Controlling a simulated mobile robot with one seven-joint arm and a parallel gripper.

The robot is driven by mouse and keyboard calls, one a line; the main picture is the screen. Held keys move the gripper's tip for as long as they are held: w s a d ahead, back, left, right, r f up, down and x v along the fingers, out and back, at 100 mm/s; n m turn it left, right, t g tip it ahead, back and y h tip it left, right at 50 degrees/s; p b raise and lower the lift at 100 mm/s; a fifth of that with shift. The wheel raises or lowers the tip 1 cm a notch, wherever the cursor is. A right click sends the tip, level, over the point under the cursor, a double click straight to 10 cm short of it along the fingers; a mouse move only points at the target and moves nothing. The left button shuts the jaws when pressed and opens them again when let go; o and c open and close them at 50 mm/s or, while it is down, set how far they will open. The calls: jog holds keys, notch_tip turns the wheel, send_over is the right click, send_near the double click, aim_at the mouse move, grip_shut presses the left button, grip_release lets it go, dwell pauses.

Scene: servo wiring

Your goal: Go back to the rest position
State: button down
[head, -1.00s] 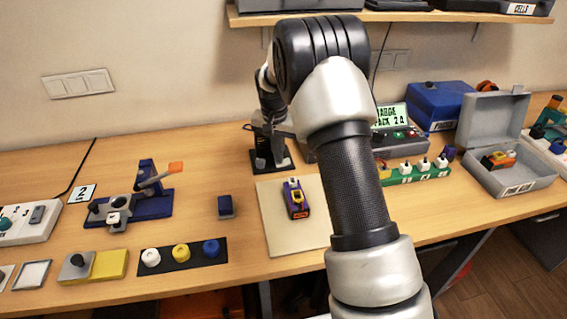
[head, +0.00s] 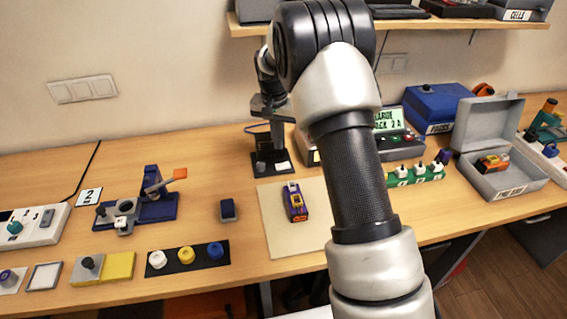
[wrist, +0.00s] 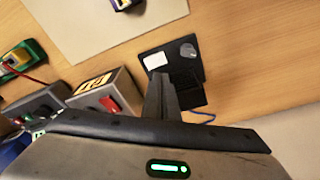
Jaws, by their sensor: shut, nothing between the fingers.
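My gripper (wrist: 160,88) shows in the wrist view with its two dark fingers together and nothing between them. It is over or in front of a black base plate (wrist: 155,40) with a white label and a grey knob; I cannot tell the height. In the head view my arm rises through the middle and bends over at the top, its far end hanging down at the back of the table above the same black base plate (head: 258,157).
The wooden table (head: 205,165) bears a beige mat (head: 275,236) with a purple-and-yellow device (head: 295,202). Right of my arm are a green connector strip (head: 432,175) and an open grey box (head: 500,186). A shelf (head: 440,22) hangs above.

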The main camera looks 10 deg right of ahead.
jog(key=shift+r, duration=0.1)
dwell(0.3)
jog(key=s+r+n+t+p, duration=0.1)
jog(key=s+r, duration=0.6)
jog(key=r, duration=0.3)
jog(key=s+r+n+t+p, duration=0.1)
jog(key=s+r+p, duration=0.1)
jog(key=s+r, duration=0.7)
jog(key=s+r+n+t+p, duration=0.1)
jog(key=s+r+n, duration=0.1)
jog(key=s, duration=0.8)
jog(key=s+r+n+t+p, duration=0.1)
jog(key=s+r+n, duration=0.1)
jog(key=s, duration=0.8)
jog(key=shift+s+r+y+p, duration=0.3)
jog(key=shift+s+r+y, duration=0.1)
jog(key=shift+r, duration=0.45)
